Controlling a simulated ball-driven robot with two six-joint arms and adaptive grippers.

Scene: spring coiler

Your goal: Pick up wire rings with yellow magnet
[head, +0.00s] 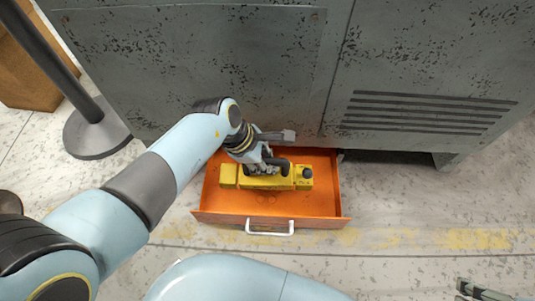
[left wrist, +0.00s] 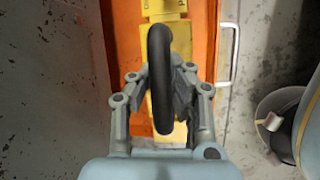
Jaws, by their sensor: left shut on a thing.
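The yellow magnet (head: 262,181) lies in the open orange drawer (head: 325,208), a long block with a dark knob at its right end. My left gripper (head: 264,167) comes down onto the magnet's middle. In the left wrist view its fingers (left wrist: 165,90) are shut on the magnet's black handle (left wrist: 160,70), with the yellow body (left wrist: 180,45) below. I cannot tell whether the magnet touches the drawer floor. Small dark marks show in front of the magnet; I cannot make out wire rings. Part of what looks like my right gripper (head: 478,290) shows at the bottom right edge.
A grey, worn machine cabinet (head: 220,60) with a vent grille (head: 425,112) stands behind the drawer. The drawer has a white handle (head: 270,231) in front. A dark post on a round base (head: 97,135) and a brown box (head: 28,75) stand at left. The floor at right is clear.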

